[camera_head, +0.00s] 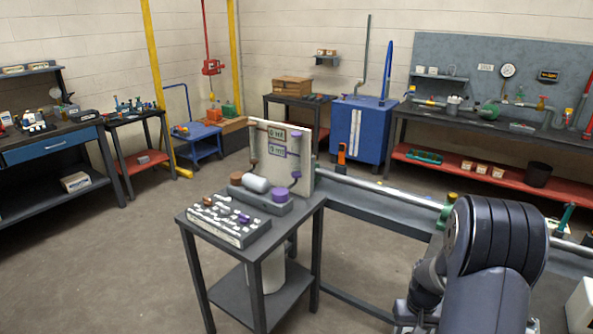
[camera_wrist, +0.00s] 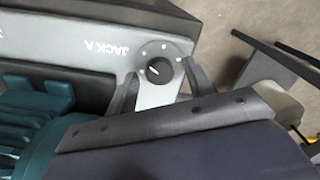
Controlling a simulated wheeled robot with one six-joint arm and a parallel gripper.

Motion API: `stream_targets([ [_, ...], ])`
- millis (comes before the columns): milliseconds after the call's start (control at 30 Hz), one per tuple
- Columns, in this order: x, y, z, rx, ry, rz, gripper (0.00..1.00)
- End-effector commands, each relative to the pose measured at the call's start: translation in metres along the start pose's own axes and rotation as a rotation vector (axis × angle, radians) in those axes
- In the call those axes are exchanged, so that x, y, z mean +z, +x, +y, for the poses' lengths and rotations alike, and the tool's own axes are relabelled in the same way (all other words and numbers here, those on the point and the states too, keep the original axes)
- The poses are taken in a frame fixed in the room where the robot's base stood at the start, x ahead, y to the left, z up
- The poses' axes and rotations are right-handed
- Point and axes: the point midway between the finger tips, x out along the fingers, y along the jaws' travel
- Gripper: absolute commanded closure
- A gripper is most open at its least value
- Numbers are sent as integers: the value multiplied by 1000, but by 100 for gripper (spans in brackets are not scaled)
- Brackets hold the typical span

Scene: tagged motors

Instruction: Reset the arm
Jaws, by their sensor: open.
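My arm (camera_head: 495,250) stands at the lower right of the head view, its dark rounded links in front of the bench rail. The gripper end cannot be made out in that view. In the wrist view my gripper (camera_wrist: 160,82) has two dark fingers spread apart, with nothing seen held between them. Past the fingers is a grey panel marked JACK A (camera_wrist: 95,42) with a round black dial (camera_wrist: 158,69). The dial appears between the fingers; whether they touch the panel I cannot tell.
A small dark table (camera_head: 262,245) at centre carries a tray of small parts (camera_head: 222,222) and an upright tagged board (camera_head: 300,165). Teal ribbed parts (camera_wrist: 40,115) lie beside the panel in the wrist view. A blue cabinet (camera_head: 357,128) stands behind. The floor at left is clear.

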Motion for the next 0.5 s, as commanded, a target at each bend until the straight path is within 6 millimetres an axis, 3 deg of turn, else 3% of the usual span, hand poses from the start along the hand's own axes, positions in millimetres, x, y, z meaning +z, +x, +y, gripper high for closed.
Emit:
stream_targets([
  [300,0,-3,0,-1,-251,-2,50],
  [500,-1,-34,0,2,-241,5,50],
])
